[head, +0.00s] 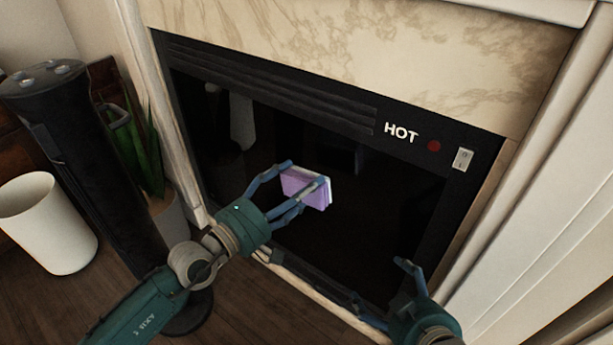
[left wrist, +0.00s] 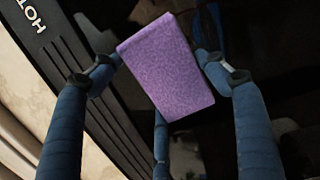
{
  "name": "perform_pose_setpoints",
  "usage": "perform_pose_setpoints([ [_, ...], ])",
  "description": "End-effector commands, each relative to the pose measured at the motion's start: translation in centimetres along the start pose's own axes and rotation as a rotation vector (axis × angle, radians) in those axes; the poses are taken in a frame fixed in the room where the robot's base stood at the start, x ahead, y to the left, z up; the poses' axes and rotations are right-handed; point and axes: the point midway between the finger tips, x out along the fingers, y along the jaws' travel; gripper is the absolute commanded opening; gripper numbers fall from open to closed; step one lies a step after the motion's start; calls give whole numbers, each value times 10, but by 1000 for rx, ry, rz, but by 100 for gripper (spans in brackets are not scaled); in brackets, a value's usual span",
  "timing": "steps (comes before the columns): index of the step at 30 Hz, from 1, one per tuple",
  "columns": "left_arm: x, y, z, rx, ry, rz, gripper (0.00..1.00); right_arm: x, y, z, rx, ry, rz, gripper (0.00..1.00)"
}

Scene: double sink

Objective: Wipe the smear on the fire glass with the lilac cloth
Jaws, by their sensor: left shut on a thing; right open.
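The lilac cloth (head: 304,187) is a small block-like pad with a pale far side. My left gripper (head: 305,178) is shut on it and holds it in front of the dark fire glass (head: 360,215). The cloth also fills the middle of the left wrist view (left wrist: 167,68), between the fingers (left wrist: 160,75). I cannot tell whether it touches the glass. No smear is clearly visible on the glass; the cloth and gripper hide part of it. My right gripper (head: 382,293) is open and empty at the lower right, in front of the glass's lower part.
The fireplace has a black vented frame (head: 270,85) with a HOT label, a red dot and a switch (head: 463,158). A marble surround (head: 370,45) is above. At left stand a black tower (head: 85,150), a potted plant (head: 140,150) and a white bin (head: 47,225).

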Motion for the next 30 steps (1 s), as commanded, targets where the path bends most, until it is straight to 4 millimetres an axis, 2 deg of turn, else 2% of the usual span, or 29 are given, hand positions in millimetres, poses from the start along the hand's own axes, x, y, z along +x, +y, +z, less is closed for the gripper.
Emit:
perform_pose_setpoints([
  [3, -6, 0, 1, 0, -1, 0, 54, -1, 0, 3, 0, -13, 1, 92],
  [14, -8, 0, 2, 0, -1, 0, 53, -1, 1, 4, 0, -15, 2, 92],
  [24, -34, 0, 4, 0, -1, -1, 53, 0, 1, 5, 0, -21, 2, 92],
  [30, -36, 0, 5, 0, -1, 1, 53, 0, 1, 2, 0, -9, 2, 92],
])
